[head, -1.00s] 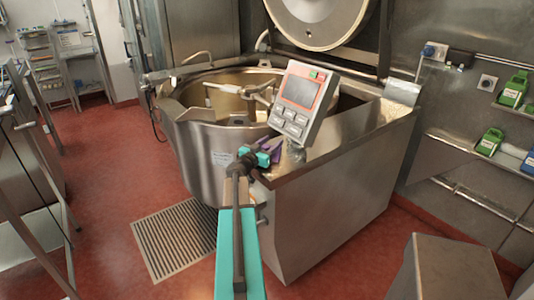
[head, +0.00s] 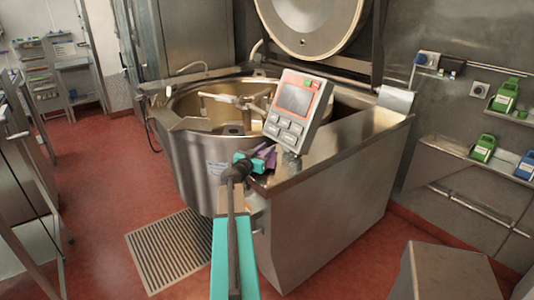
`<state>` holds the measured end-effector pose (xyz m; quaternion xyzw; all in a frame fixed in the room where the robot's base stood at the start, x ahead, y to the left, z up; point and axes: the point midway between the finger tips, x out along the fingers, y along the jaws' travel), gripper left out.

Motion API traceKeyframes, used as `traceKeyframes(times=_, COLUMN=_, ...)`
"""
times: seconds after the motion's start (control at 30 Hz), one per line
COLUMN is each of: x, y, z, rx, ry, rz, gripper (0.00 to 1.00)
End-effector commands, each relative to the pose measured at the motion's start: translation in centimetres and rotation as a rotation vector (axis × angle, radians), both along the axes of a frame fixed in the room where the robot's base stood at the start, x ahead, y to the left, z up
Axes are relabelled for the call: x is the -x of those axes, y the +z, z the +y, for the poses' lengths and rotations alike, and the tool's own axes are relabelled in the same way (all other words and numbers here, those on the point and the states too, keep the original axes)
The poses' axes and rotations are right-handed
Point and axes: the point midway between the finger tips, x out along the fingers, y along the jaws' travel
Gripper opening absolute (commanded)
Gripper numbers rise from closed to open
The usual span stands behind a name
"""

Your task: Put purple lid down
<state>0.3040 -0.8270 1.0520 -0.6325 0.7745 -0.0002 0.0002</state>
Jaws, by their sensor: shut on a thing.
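My gripper (head: 258,158) is at the front left corner of the steel counter (head: 345,143), beside the kettle and just below the control panel. It is shut on the purple lid (head: 268,155), a small purple piece at its tips. The gripper hides part of the lid. I cannot tell whether the lid touches the counter top.
The mixing kettle (head: 205,160) stands open left of the counter, its large round cover (head: 305,22) raised behind. The tilted control panel (head: 297,108) stands close to my gripper. Green bottles (head: 484,148) sit on right wall shelves. A floor grate (head: 170,250) lies in front.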

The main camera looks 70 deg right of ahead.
Motion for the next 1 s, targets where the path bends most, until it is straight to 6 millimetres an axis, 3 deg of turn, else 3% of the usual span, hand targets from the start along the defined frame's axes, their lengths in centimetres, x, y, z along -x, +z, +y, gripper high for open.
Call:
traceKeyframes(times=0.37, x=3.4, y=-0.1, z=2.3, rx=0.001, ry=-0.001, rz=0.0, gripper=0.0)
traceKeyframes(times=1.0, x=11.2, y=0.0, z=7.3, rx=0.001, ry=-0.002, rz=0.0, gripper=0.0)
